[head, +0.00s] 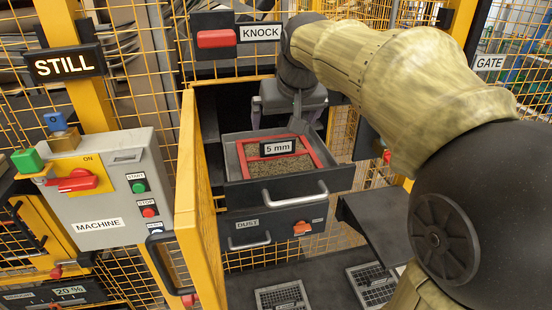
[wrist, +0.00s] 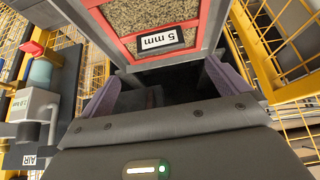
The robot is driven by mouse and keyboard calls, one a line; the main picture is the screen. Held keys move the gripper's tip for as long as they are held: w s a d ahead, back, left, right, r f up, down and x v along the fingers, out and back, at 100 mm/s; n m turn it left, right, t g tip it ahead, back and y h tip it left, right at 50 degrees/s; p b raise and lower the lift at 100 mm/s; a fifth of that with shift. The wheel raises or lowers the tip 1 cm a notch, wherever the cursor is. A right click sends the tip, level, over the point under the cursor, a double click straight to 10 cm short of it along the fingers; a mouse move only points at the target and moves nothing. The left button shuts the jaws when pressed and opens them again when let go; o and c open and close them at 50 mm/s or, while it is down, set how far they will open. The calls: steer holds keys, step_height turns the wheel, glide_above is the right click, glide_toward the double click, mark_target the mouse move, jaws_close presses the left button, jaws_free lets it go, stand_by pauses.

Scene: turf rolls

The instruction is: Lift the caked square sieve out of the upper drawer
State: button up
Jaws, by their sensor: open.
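The caked square sieve (head: 301,159) has a red frame, brown grains over its mesh and a "5 mm" tag. It sits in the pulled-out grey upper drawer (head: 237,197). My gripper (head: 279,122) hangs over the back of the drawer, behind the tag, its fingers pointing down. In the wrist view the sieve (wrist: 207,22) shows at the top, its tag upside down. There my gripper (wrist: 165,88) has its two purple-padded fingers wide apart with nothing between them. The sieve lies beyond the fingers; I cannot tell whether they touch it.
A lower drawer (head: 250,231) marked "DUST" sits beneath. A yellow mesh door (head: 187,190) stands open close on the left, beside the grey machine box (head: 104,185). The red knock handle (head: 216,39) is above. Mesh grids (head: 283,297) lie low in front.

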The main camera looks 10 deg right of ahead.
mark_target(278, 140)
steer(key=x, duration=0.6)
steer(key=shift+d, duration=0.1)
steer(key=shift+w+f, duration=0.1)
steer(key=shift+w, duration=0.15)
steer(key=shift+d+f, duration=0.1)
steer(key=shift+d, duration=0.05)
steer(key=x, duration=0.2)
steer(key=a+x, duration=0.1)
steer(key=x, duration=0.1)
steer(key=shift+s+f, duration=0.1)
steer(key=shift+d+f, duration=0.15)
steer(key=shift+f, duration=0.2)
steer(key=shift+w, duration=0.25)
steer(key=c, duration=1.2)
